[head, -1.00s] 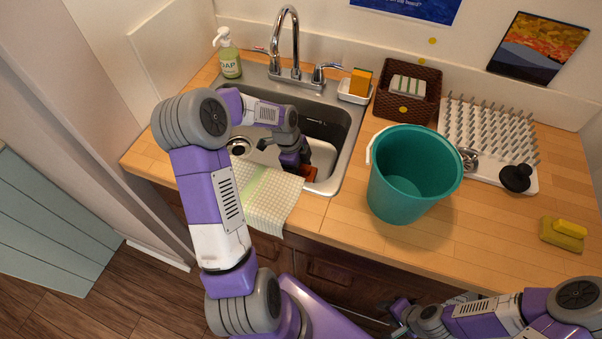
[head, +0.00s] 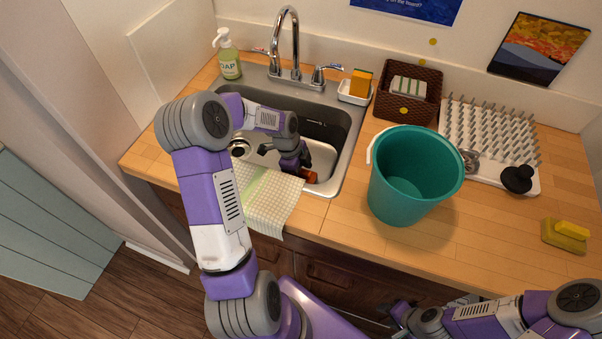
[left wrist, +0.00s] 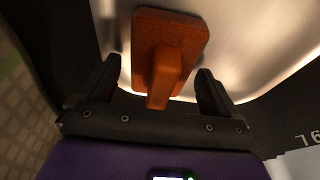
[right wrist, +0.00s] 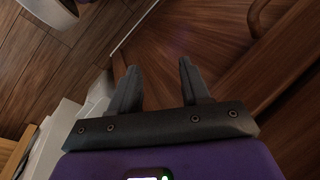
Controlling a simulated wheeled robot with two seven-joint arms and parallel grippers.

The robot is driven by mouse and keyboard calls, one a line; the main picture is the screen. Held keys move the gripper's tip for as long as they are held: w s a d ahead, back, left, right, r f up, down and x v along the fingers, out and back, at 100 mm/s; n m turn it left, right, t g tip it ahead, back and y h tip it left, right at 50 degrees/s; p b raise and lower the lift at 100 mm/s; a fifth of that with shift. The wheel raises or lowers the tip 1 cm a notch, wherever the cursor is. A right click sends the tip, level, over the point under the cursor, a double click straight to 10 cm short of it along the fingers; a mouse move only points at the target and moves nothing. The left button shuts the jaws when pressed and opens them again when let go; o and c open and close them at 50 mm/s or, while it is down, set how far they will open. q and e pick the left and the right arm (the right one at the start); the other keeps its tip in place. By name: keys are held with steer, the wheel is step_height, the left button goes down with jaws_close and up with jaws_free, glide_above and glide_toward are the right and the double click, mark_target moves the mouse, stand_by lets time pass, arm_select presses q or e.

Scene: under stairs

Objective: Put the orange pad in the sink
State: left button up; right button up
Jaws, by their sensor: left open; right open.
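The orange pad (left wrist: 170,42), a rectangular pad with a raised handle, lies in the metal sink (head: 343,150). In the head view the pad (head: 309,177) shows only partly, near the sink's front right, behind my left gripper. My left gripper (left wrist: 158,69) is open in the sink, its fingers on either side of the pad's handle end and apart from it. In the head view, my left gripper (head: 287,161) is partly hidden by its own arm. My right gripper (right wrist: 158,67) is open and empty, low in front of the cabinets.
A checked cloth (head: 266,201) hangs over the sink's front edge. A teal bucket (head: 400,190) stands right of the sink. The faucet (head: 294,45), soap bottle (head: 229,58) and sponge dish (head: 354,93) are behind.

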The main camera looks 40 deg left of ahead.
arm_select(q)
steer(key=p+v, duration=0.3)
steer(key=v, duration=0.9)
steer(key=shift+s, duration=0.1)
